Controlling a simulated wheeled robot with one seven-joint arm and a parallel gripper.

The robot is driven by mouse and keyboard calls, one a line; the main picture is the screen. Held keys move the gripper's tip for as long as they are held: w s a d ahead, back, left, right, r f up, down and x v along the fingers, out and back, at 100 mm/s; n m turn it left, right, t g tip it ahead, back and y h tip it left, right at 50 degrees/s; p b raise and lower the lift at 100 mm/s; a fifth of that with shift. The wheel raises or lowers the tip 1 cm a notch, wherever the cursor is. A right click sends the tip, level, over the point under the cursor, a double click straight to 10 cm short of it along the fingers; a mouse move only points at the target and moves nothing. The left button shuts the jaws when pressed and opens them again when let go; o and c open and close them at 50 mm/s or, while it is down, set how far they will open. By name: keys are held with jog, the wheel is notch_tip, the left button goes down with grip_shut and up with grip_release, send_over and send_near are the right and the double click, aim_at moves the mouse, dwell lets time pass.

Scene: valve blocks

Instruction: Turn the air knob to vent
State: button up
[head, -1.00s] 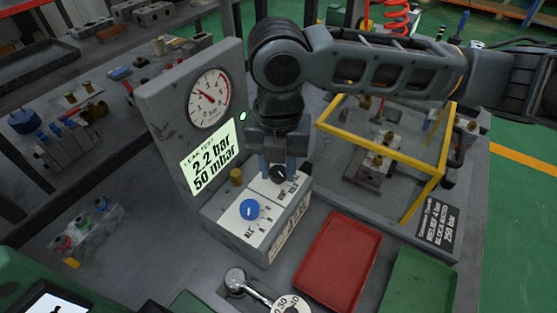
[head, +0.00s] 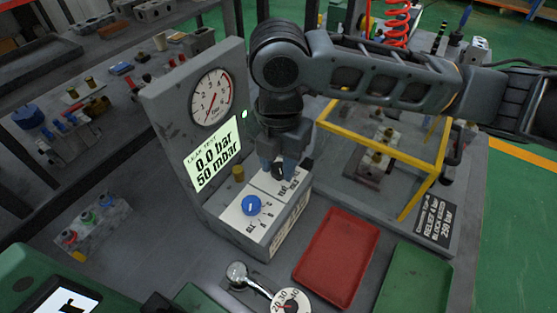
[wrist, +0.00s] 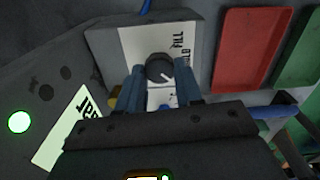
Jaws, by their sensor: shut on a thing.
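The black air knob (head: 279,173) sits on the white-topped test block beside the gauge panel. In the wrist view the knob (wrist: 159,68) is between my two blue-grey fingers, and a white mark on it points to the lower right. FILL and part of HOLD are readable beside it; the vent label is hidden. My gripper (head: 278,163) reaches down from above and is shut on the knob; it also shows in the wrist view (wrist: 161,78). The panel display (head: 213,160) reads 0.0 bar and 50 mbar. The round gauge's (head: 211,97) needle points to the lower left.
A blue knob (head: 251,205) stands on the same block, in front of my gripper, and a brass fitting (head: 238,173) is beside it. A red tray (head: 337,258) and a green tray (head: 412,280) lie to the right. A yellow frame (head: 425,160) stands behind them.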

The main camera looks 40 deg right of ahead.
aim_at(279, 169)
jog(key=shift+w, duration=0.1)
jog(key=o, duration=1)
jog(key=shift+o, duration=0.2)
jog(key=shift+r, duration=0.1)
notch_tip(279, 169, up, 8)
jog(key=shift+f, duration=0.2)
